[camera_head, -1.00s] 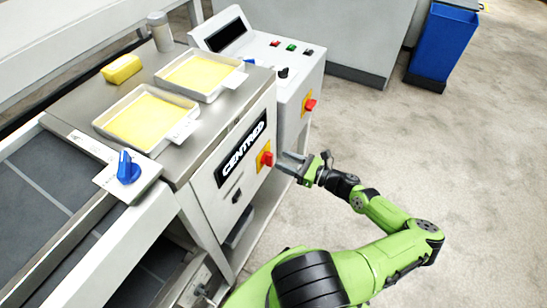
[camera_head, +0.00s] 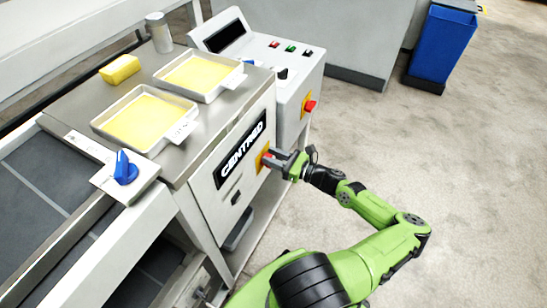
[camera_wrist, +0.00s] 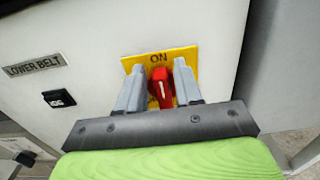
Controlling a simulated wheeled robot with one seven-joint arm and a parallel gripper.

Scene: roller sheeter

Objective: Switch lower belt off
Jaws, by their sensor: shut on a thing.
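The lower belt switch is a red rotary knob (camera_wrist: 161,88) on a yellow plate (camera_wrist: 160,58) marked ON at the top. In the wrist view the white line on the knob points up toward ON, slightly tilted. A "LOWER BELT" label (camera_wrist: 34,65) is on the panel to the left. My gripper (camera_wrist: 159,88) has one finger on each side of the knob and is shut on it. In the head view my gripper (camera_head: 272,160) is at the front panel, hiding most of the knob; part of the yellow plate (camera_head: 261,160) shows.
A second red knob on yellow (camera_head: 309,105) is on the cabinet to the right. A black rocker switch (camera_wrist: 59,99) is left of the knob. Trays of yellow dough (camera_head: 144,120) and a blue knob (camera_head: 126,168) are on top.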

